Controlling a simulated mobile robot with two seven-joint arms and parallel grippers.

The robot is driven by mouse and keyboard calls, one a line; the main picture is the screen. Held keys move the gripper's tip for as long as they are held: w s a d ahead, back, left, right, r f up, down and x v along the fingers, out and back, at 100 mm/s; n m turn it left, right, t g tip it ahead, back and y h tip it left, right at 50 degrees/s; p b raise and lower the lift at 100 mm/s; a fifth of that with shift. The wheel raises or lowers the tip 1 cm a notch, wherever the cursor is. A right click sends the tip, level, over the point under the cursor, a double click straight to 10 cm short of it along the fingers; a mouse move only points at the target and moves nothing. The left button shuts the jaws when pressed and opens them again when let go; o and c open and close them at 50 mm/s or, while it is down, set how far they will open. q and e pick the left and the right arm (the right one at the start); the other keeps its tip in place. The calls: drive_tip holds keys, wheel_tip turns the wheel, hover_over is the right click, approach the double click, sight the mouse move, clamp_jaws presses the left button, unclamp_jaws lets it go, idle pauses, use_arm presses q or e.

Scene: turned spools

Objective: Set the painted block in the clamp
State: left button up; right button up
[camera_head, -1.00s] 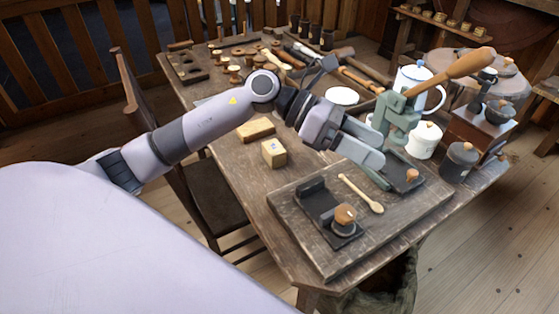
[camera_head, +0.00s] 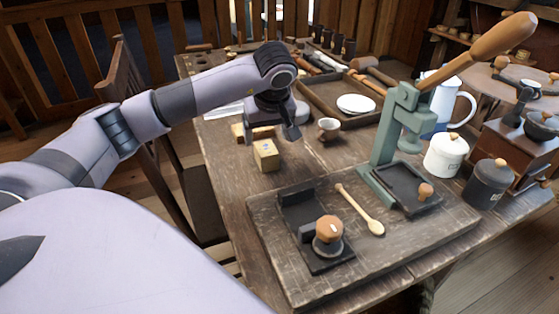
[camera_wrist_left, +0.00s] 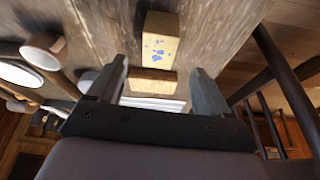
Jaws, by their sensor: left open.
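My left gripper (camera_head: 270,136) is open and empty, pointing down just behind and above the block. Its two fingers also show in the left wrist view (camera_wrist_left: 160,72). What I take for the clamp (camera_head: 318,262) is a dark plate with an upright jaw and a wooden knob, on the board. My right gripper is not in view.
A plain wooden block (camera_head: 238,132) lies behind the painted one. A wooden spoon (camera_head: 358,207) lies on the board (camera_head: 265,222) beside the clamp. A green lever press (camera_head: 386,150) stands behind it. A small cup (camera_head: 329,127) stands right of my gripper.

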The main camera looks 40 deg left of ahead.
sight(266, 147)
use_arm(q)
drive_tip(key=shift+w+a+f, duration=0.2)
drive_tip(key=shift+w+f, duration=0.35)
drive_tip(key=shift+f, duration=0.15)
drive_tip(key=shift+s+b+x, duration=0.2)
drive_tip(key=shift+b+x, duration=0.3)
drive_tip(key=shift+x, duration=2.7)
drive_tip(key=shift+a, duration=0.15)
drive_tip(key=c, duration=1.2)
